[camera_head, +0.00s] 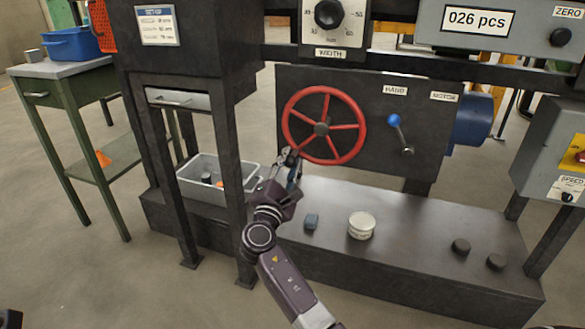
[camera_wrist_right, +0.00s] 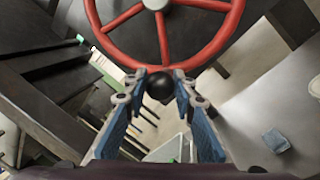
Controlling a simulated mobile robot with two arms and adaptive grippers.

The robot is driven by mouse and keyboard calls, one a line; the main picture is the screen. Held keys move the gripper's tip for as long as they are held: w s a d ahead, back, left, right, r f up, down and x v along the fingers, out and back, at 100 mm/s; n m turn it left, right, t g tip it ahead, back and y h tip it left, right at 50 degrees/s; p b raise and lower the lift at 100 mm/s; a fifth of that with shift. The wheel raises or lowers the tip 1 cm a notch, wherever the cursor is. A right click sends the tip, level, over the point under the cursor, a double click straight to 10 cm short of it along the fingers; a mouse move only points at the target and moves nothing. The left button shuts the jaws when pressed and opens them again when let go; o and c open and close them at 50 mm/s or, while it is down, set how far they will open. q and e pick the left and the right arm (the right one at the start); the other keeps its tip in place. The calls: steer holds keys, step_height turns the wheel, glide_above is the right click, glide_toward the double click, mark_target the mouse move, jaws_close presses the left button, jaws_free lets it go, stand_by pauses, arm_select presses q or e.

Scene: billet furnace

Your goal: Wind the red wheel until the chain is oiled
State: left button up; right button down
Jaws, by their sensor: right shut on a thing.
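The red wheel (camera_head: 341,127), with several spokes and a grey hub, is upright on the front of a dark panel. Its lower part also shows in the right wrist view (camera_wrist_right: 162,42). A round black knob (camera_wrist_right: 159,86) sits at the lower rim. My right gripper (camera_head: 290,160) is at the lower left of the rim. In the wrist view its blue-padded fingers (camera_wrist_right: 160,77) are on both sides of the knob and shut on it. I cannot make out the chain.
A grey bin (camera_head: 208,192) stands left of my right arm. A white tin (camera_head: 361,226), a small blue block (camera_head: 311,222) and two black pucks (camera_head: 461,247) rest on the dark base.

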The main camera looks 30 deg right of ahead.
steer(key=shift+w+a+r, duration=0.1)
steer(key=shift+a+r, duration=0.05)
steer(key=c, duration=1.6)
jaws_free()
steer(key=shift+s+a, duration=0.25)
steer(key=shift+s, duration=0.05)
steer(key=v, duration=1.1)
